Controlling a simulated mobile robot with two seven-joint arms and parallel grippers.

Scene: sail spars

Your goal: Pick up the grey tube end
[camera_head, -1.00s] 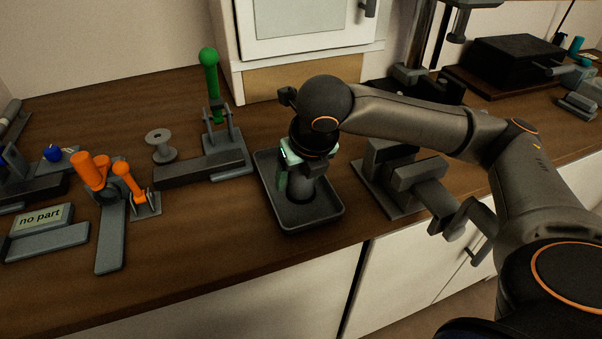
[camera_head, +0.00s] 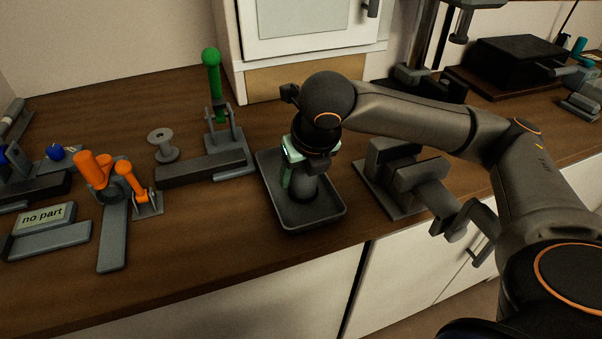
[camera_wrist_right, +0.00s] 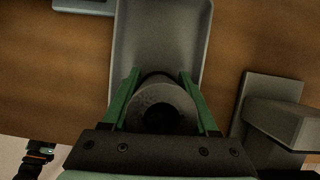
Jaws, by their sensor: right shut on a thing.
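The grey tube end (camera_head: 306,187) stands in a dark shallow tray (camera_head: 325,221) on the workbench. It also shows in the right wrist view (camera_wrist_right: 157,96) as a round grey piece with a dark hole. My right gripper (camera_head: 299,178) points down into the tray, with its green fingers on either side of the tube end. In the right wrist view the gripper (camera_wrist_right: 157,88) is shut on it. Whether the tube end touches the tray floor I cannot tell.
Right of the tray is a grey vise-like block (camera_head: 395,180). To the left stand a green-handled clamp (camera_head: 212,85), a grey spool (camera_head: 161,144), an orange-handled fixture (camera_head: 100,172) and a "no part" sign (camera_head: 43,218).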

